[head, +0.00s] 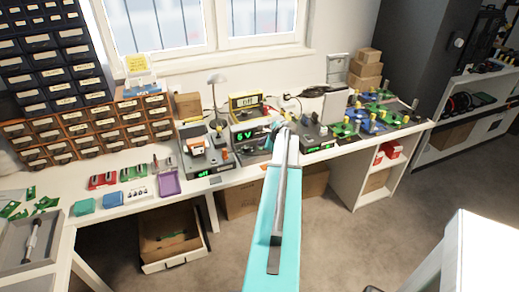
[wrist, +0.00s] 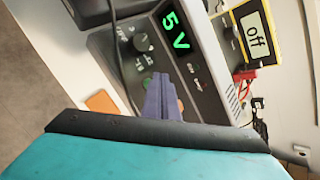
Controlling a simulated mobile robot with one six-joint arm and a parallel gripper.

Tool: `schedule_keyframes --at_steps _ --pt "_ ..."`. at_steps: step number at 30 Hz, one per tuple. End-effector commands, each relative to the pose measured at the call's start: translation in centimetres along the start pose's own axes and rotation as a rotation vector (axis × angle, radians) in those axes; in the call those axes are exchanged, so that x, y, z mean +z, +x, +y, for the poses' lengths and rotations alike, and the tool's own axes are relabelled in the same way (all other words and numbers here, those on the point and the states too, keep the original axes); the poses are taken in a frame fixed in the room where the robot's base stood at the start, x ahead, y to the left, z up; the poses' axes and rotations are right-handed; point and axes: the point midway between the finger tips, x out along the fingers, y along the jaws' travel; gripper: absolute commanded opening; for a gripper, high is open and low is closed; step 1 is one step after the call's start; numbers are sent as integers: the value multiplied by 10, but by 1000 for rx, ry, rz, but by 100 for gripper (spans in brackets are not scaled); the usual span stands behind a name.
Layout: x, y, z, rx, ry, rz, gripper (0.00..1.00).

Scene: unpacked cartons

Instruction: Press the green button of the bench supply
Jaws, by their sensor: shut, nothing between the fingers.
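The bench supply shows in the wrist view as a grey box with a dark front panel (wrist: 208,88) and a green "5 V" display. In the head view its lit display (head: 244,135) is left of my arm's end. A small green button (wrist: 148,84) is on the panel below the knobs, partly hidden by my fingers. My gripper (wrist: 161,79) is shut and empty, its purplish fingertips in front of the panel just right of the green button. I cannot tell whether they touch the panel. In the head view the arm hides most of the gripper (head: 284,124).
A yellow meter (wrist: 255,38) reading "off" stands beside the supply. A dark cable (wrist: 117,60) passes in front of the panel's left part. An orange block (wrist: 102,102) lies near it. Another instrument (head: 318,143) and several circuit boards stand to the right on the bench.

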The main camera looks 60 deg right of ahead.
Motion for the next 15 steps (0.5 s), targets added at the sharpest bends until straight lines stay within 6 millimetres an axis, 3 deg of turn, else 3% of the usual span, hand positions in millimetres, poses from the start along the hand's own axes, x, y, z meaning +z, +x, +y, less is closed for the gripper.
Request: schedule_keyframes --at_steps 15 --pt "11 -15 -11 0 -1 0 0"
